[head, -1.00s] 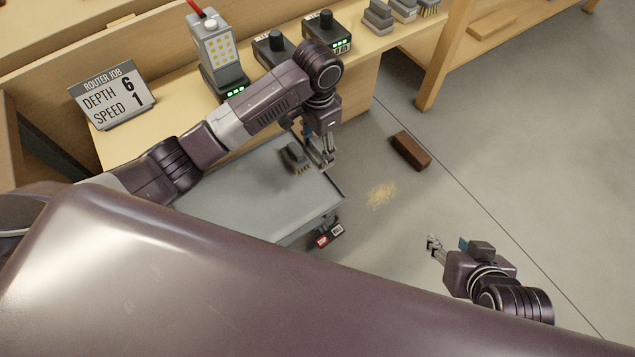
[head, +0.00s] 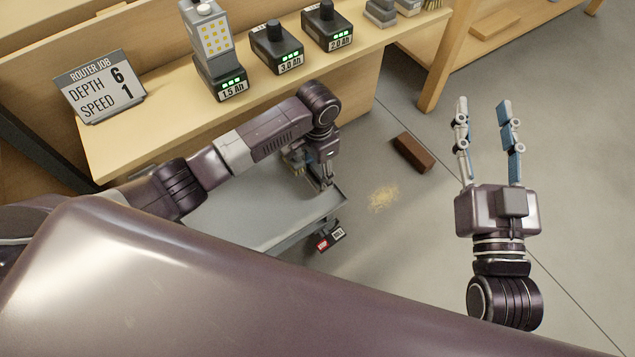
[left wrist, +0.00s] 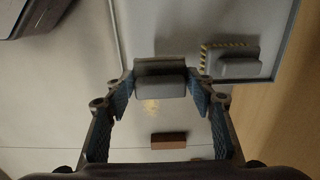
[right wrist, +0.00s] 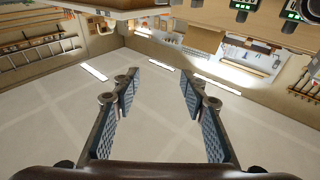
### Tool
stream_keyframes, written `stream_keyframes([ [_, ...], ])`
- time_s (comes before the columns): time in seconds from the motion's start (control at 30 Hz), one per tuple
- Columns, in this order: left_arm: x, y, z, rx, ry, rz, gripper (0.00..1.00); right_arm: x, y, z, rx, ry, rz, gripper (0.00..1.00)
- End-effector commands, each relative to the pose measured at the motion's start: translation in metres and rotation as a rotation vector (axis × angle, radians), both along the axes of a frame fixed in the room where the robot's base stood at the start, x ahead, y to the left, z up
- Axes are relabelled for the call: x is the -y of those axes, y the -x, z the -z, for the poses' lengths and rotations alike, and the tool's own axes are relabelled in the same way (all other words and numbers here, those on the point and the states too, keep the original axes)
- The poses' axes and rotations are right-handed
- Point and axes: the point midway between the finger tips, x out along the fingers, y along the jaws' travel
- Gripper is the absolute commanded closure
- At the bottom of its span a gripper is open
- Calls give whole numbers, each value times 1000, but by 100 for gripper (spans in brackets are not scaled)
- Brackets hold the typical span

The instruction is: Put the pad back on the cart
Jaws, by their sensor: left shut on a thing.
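My left gripper (head: 326,182) is shut on a grey pad (left wrist: 160,82), which shows between its fingertips in the left wrist view. The arm hides most of the held pad in the head view. The gripper is at the right end of the grey cart (head: 250,215); the cart's rim also shows in the left wrist view (left wrist: 284,45). A second grey block with a yellow-and-black striped edge (left wrist: 235,62) lies on the cart top beside the held pad. I cannot tell whether the held pad touches the cart. My right gripper (head: 483,108) is open, empty and raised over the floor.
The wooden bench (head: 135,150) behind the cart carries a router job sign (head: 100,87) and several battery chargers (head: 277,47). A brown brick (head: 413,152) and sawdust (head: 383,197) lie on the floor. Red and white labelled items (head: 330,240) sit at the cart's lower right.

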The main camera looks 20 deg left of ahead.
Motion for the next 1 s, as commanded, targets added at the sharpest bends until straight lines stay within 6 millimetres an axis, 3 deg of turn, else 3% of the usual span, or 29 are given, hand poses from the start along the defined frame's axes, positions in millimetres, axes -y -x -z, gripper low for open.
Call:
stream_keyframes([
  [0.1, 0, 0, 11, -1, -1, 0, 76, -2, 4, -19, 95, -26, -5, 60],
  [0.37, 0, 0, 20, 0, 0, 0, 76, -2, 12, -41, 195, -54, -12, 60],
  [0.7, 0, 0, 50, 0, -1, 0, 76, 1, 51, -100, 511, -144, -29, 60],
  [1.0, 0, 0, 54, 1, -1, 0, 76, 2, 61, -111, 572, -162, -32, 60],
])
